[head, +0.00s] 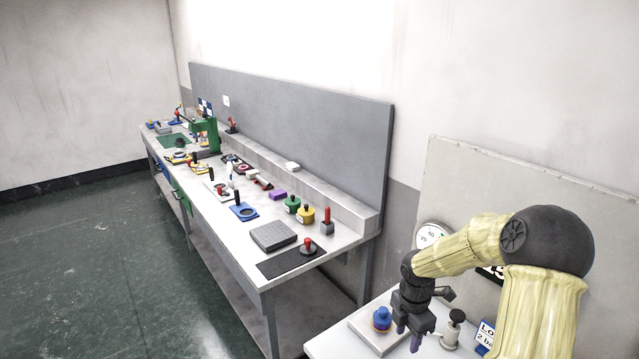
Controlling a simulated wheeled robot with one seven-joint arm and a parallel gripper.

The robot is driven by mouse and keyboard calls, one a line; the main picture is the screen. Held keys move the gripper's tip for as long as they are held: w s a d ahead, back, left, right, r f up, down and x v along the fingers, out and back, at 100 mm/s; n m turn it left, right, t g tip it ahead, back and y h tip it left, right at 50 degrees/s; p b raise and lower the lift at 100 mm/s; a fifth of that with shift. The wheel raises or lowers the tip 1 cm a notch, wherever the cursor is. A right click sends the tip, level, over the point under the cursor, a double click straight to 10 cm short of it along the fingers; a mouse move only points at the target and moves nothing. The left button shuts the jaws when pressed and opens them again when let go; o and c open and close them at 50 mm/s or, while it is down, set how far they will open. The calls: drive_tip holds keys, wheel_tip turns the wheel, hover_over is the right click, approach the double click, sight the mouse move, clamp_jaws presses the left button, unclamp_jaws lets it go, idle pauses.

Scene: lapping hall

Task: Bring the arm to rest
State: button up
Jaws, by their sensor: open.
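My gripper (415,338) is at the lower right of the head view, at the end of my bent, yellow-sleeved arm. It points down over the small white table (335,340). Its fingers are open, and I see nothing between them. A blue knobbed piece (381,319) stands on a grey plate (365,335) just left of the gripper, apart from it. The lowest part of the gripper is near the picture's bottom edge, so its height above the table is hard to tell.
A black-knobbed metal piece (453,329) stands close right of the gripper. A gauge (430,236) and a sign (485,335) are near the arm. A long workbench (215,215) with many tools runs along the wall. The green floor (80,270) at left is clear.

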drive_tip(key=s+a+r+m+t, duration=0.1)
drive_tip(key=s+a+r+m, duration=0.3)
drive_tip(key=s+m, duration=0.4)
drive_tip(key=s+a+r+m+t, duration=0.1)
drive_tip(key=s+a+r+m, duration=0.3)
drive_tip(key=s+m, duration=0.4)
drive_tip(key=a+m, duration=0.1)
drive_tip(key=m, duration=0.4)
drive_tip(key=shift+s+r+m+t, duration=0.25)
drive_tip(key=shift+r+m+t, duration=0.05)
drive_tip(key=shift+r+t, duration=0.1)
